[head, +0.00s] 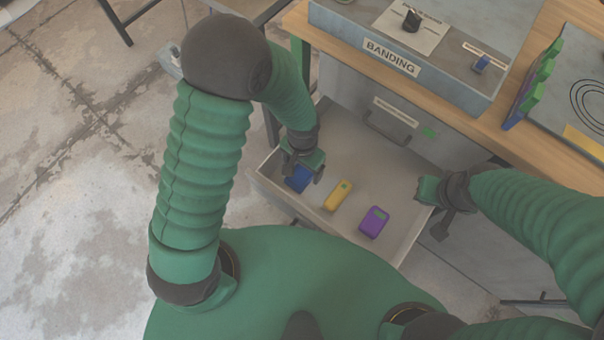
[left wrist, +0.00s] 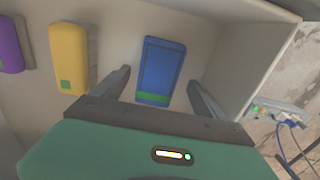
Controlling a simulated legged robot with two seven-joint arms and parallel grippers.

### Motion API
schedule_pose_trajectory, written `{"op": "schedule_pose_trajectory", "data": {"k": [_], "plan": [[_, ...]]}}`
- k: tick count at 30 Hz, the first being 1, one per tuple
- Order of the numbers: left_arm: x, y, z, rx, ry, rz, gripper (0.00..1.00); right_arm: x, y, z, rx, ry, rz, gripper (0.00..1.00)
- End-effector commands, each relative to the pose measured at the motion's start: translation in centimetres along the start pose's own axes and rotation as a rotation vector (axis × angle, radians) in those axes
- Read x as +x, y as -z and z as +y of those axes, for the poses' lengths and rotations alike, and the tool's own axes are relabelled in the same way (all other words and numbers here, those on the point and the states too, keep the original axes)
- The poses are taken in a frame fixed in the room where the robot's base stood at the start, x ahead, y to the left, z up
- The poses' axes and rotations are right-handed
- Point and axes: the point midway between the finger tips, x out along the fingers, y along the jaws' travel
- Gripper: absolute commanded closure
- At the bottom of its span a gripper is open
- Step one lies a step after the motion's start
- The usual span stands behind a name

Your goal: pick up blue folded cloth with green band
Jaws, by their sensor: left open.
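The blue folded cloth (head: 299,179) lies in the open drawer (head: 402,222), near its left end. In the left wrist view the blue cloth (left wrist: 162,68) is a flat rectangle with a green band across its near end. My left gripper (head: 304,170) is over the cloth in the head view and partly covers it. In the left wrist view its two fingers (left wrist: 160,92) are spread, one on each side of the cloth's near end, with nothing between them gripped. My right gripper (head: 437,212) is at the drawer's right edge; its finger opening is unclear.
A yellow item (head: 338,195) and a purple item (head: 374,222) lie in the drawer to the right of the cloth. The drawer's side wall (left wrist: 245,62) rises close to the right of the cloth. A grey box labelled BANDING (head: 391,56) stands on the wooden table above.

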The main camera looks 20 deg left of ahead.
Motion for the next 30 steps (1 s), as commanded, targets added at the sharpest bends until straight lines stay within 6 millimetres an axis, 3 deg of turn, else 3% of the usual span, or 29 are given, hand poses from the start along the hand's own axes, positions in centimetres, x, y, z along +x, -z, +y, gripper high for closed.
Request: {"op": "schedule_pose_trajectory", "data": {"k": [2,8,23,30], "plan": [[1.31,-0.01,0.08,0.001,0.0,-0.001,0.18,0.69,-0.15,-0.01,0.0,0.0,0.0,1.0],[1.12,0.0,0.12,0.001,0.001,0.001,0.18,0.47,-0.09,-0.01,0.0,0.0,0.0,1.0],[1.15,-0.01,0.06,0.001,0.001,0.0,0.84,0.48,-0.09,-0.01,0.0,0.0,0.0,1.0],[0.87,0.01,0.06,0.001,0.001,0.001,0.84,0.33,-0.06,-0.01,0.0,0.0,0.0,1.0]]}}
